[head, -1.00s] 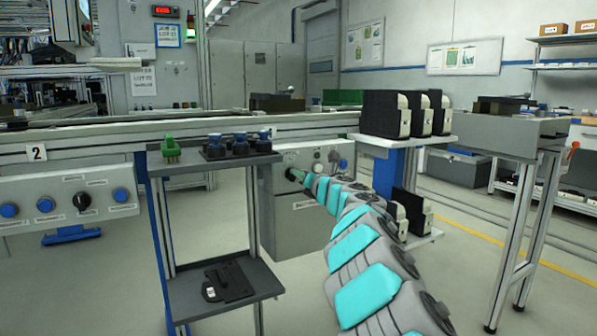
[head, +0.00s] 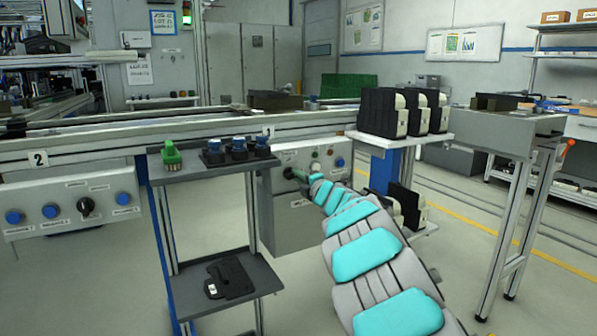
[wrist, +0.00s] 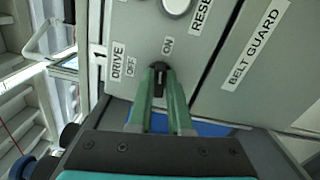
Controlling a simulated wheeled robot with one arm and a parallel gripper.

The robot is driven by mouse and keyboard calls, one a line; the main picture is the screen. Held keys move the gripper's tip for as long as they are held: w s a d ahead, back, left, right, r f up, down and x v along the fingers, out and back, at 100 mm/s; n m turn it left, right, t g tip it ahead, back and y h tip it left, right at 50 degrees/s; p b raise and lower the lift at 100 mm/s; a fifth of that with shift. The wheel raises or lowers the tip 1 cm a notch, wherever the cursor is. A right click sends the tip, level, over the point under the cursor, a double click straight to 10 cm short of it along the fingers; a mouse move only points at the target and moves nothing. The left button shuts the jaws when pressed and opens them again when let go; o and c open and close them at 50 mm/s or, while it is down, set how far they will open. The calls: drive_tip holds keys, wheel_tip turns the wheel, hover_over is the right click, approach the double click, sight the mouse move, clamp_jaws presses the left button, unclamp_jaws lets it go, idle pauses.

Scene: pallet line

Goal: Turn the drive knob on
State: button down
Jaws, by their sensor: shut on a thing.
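The drive knob (wrist: 158,67) is small and black, on a grey control panel, between the printed words OFF on its left and ON above it in the wrist view. My gripper (wrist: 160,80) has green fingers, one on each side of the knob, and is shut on it. The fingers hide part of the knob, so I cannot tell its exact setting. In the head view my gripper (head: 298,173) reaches the left part of the grey control box (head: 300,227). The knob is too small to make out there.
A white reset button (wrist: 176,6) and a belt guard label (wrist: 254,48) are near the knob. A shelf stand (head: 215,168) with dark blue-topped parts and a green item is left of the box. Black-and-white units (head: 385,113) stand on a shelf at right.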

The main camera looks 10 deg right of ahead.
drive_tip(key=shift+f+m+p, duration=0.1)
drive_tip(key=shift+m+p, duration=0.45)
drive_tip(key=shift+m, duration=0.45)
drive_tip(key=c, duration=0.8)
unclamp_jaws()
drive_tip(key=shift+c, duration=0.2)
drive_tip(key=shift+s, duration=0.1)
drive_tip(key=v, duration=0.7)
drive_tip(key=shift+s+d+b, duration=0.15)
drive_tip(key=shift+s+b, duration=0.1)
drive_tip(key=shift+b, duration=0.05)
